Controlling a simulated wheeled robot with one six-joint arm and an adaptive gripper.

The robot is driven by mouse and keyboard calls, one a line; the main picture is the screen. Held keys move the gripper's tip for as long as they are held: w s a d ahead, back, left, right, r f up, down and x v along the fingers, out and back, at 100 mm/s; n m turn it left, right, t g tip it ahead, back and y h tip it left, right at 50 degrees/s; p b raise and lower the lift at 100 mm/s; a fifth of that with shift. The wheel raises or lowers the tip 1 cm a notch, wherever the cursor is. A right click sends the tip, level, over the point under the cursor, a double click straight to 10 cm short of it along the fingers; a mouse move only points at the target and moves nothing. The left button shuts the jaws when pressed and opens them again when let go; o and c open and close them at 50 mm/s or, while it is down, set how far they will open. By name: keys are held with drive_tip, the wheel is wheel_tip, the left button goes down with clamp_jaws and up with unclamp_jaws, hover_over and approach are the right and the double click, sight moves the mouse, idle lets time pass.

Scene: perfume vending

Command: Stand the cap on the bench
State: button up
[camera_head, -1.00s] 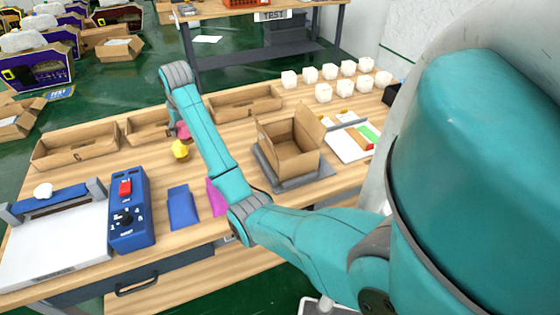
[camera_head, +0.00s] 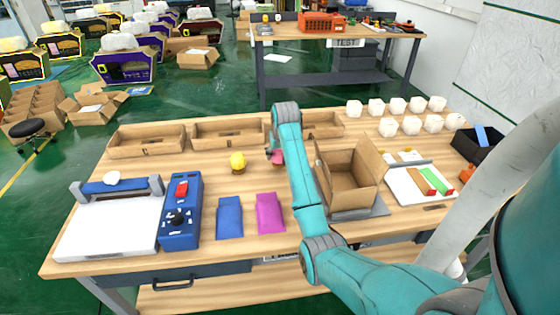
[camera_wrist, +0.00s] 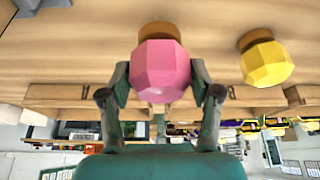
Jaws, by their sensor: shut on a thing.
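The pink faceted cap (camera_head: 277,157) with a brown round base is held by my gripper (camera_head: 275,149) low over the middle of the bench (camera_head: 190,178). In the wrist view, which looks upside down, the cap (camera_wrist: 161,70) sits between the two fingers of my gripper (camera_wrist: 161,88), which are shut on its sides. Its brown base faces the bench; I cannot tell whether it touches the wood. A similar yellow faceted piece (camera_head: 237,161) stands on its brown base to the left, apart from the pink one. It also shows in the wrist view (camera_wrist: 267,63).
Cardboard trays (camera_head: 147,142) line the back edge. An open carton (camera_head: 350,180) stands right of my arm. Blue (camera_head: 229,218) and magenta (camera_head: 270,212) pads lie in front, near a blue control box (camera_head: 180,212). White pieces (camera_head: 397,106) stand at the back right.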

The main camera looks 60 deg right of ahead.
sight(279, 160)
drive_tip(key=shift+f, duration=1.55)
drive_tip(key=o, duration=1.2)
drive_tip(key=shift+f, duration=0.1)
drive_tip(key=shift+c, duration=0.2)
drive_tip(key=v, duration=1.2)
